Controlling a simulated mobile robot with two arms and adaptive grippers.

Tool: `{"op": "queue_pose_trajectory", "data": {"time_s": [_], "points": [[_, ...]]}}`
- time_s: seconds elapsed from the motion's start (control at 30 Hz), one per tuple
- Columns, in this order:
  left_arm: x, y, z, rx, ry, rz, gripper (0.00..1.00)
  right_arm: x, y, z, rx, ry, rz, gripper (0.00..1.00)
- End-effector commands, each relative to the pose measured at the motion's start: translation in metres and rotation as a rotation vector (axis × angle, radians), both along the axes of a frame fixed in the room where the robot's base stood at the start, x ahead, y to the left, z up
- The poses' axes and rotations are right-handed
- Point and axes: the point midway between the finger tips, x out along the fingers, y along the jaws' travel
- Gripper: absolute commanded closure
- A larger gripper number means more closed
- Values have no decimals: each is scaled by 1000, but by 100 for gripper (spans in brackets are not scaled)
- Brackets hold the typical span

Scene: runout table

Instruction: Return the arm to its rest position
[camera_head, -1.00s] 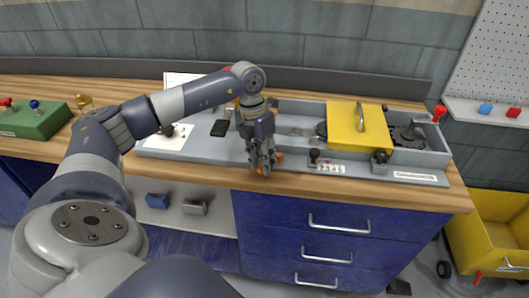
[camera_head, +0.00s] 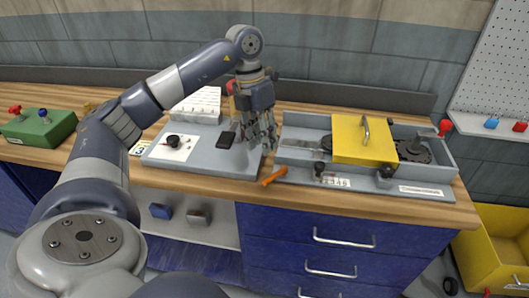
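My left arm comes in from the left, and its gripper (camera_head: 261,142) hangs fingers-down above the grey bench fixture near the middle of the picture. Its fingers look spread, with nothing visible between them. An orange piece (camera_head: 274,176) lies at the front of the wooden bench, below and to the right of the fingertips, apart from them. My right gripper is not in view.
The grey fixture carries a yellow cover (camera_head: 363,139) with a handle. A green box (camera_head: 38,127) with red and blue knobs stands at the far left. Blue drawers (camera_head: 325,257) are below the bench (camera_head: 440,214); a yellow bin (camera_head: 490,255) stands at right.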

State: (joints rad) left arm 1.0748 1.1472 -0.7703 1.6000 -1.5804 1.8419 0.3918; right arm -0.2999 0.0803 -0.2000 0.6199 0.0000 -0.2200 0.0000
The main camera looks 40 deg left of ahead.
Motion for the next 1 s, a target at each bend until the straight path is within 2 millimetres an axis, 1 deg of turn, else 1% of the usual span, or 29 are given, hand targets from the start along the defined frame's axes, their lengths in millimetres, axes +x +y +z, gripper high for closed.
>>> {"op": "queue_pose_trajectory", "data": {"time_s": [0.03, 0.2, 0.67, 0.77, 0.83, 0.87, 0.97, 1.0], "points": [[1, 1, 5, -1, -3, 0, 67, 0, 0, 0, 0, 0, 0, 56], [0, 2, 10, 0, 0, 0, 67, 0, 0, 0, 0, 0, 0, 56], [0, 2, 10, 0, 0, 0, 67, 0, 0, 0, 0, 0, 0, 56], [2, -4, 8, -14, -8, -9, 67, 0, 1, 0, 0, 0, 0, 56], [7, -20, 2, -53, -28, -32, 67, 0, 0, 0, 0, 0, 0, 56], [10, -31, -1, -81, -41, -48, 67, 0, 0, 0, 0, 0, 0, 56], [22, -87, -13, -228, -108, -112, 67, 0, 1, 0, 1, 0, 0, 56], [26, -116, -17, -307, -140, -134, 67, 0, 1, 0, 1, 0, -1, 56]]}}
